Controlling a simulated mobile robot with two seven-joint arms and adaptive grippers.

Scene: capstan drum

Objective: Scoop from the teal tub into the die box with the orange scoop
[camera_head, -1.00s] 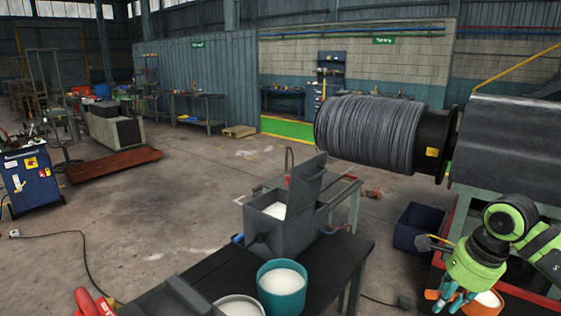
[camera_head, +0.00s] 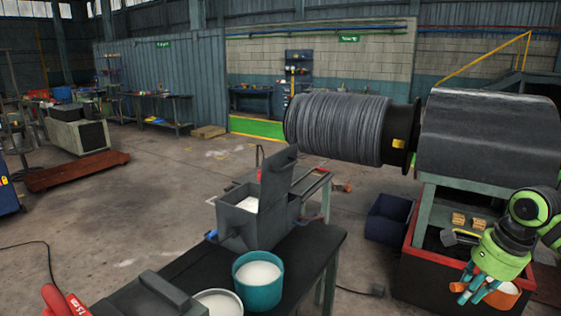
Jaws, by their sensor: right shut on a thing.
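The teal tub (camera_head: 258,293) stands on the dark bench at the bottom centre and holds white powder. The grey die box (camera_head: 252,229) sits behind it with its lid raised; white material shows inside. My right gripper (camera_head: 474,285) is at the lower right, well to the right of the tub and box. It is shut on the orange scoop (camera_head: 508,299), which shows partly behind the fingers with pale material in its bowl. The scoop's handle is mostly hidden by the fingers. My left gripper is out of view.
A grey-rimmed tub (camera_head: 238,309) of white material stands left of the teal tub, near a dark lidded box (camera_head: 165,291). A red object (camera_head: 62,301) is at bottom left. The wire-wound capstan drum (camera_head: 338,127) is behind the die box. A dark blue bin (camera_head: 388,218) is on the floor.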

